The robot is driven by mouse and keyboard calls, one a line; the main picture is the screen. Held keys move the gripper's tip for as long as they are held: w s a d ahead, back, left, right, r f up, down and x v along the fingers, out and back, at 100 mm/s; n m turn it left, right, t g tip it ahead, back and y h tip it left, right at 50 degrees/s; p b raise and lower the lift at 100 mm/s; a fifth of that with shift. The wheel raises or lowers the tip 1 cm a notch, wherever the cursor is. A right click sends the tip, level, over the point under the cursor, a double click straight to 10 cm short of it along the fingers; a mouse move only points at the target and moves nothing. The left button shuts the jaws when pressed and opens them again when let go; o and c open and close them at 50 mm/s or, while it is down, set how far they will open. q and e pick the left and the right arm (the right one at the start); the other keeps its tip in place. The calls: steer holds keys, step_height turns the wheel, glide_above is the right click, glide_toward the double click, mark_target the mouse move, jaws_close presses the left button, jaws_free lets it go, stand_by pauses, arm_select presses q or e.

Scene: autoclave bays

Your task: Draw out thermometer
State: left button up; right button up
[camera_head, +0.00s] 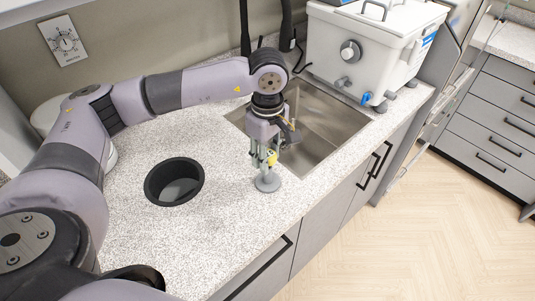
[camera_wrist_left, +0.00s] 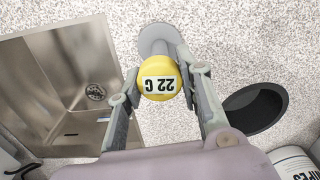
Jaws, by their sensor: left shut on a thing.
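The thermometer (camera_head: 272,158) has a round yellow head; the left wrist view shows its yellow cap (camera_wrist_left: 158,76) with a "22 C" label. My left gripper (camera_head: 265,160) points down over the counter, with its fingers shut on the thermometer's head from both sides. Below it is a round grey base (camera_head: 267,184) on the counter, near the front edge; it also shows behind the cap in the left wrist view (camera_wrist_left: 156,34). The thermometer's stem is mostly hidden by the fingers and cap, so I cannot tell how deep it sits. My right gripper is not in view.
A black round bin opening (camera_head: 174,181) is left of the gripper. A steel sink (camera_head: 325,125) lies behind and right of it. A white water bath (camera_head: 370,50) stands beyond the sink. The speckled counter (camera_head: 215,235) is clear at the front.

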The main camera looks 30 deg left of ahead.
arm_select(q)
steer(key=shift+r+p, duration=1.75)
steer(key=shift+r, duration=2)
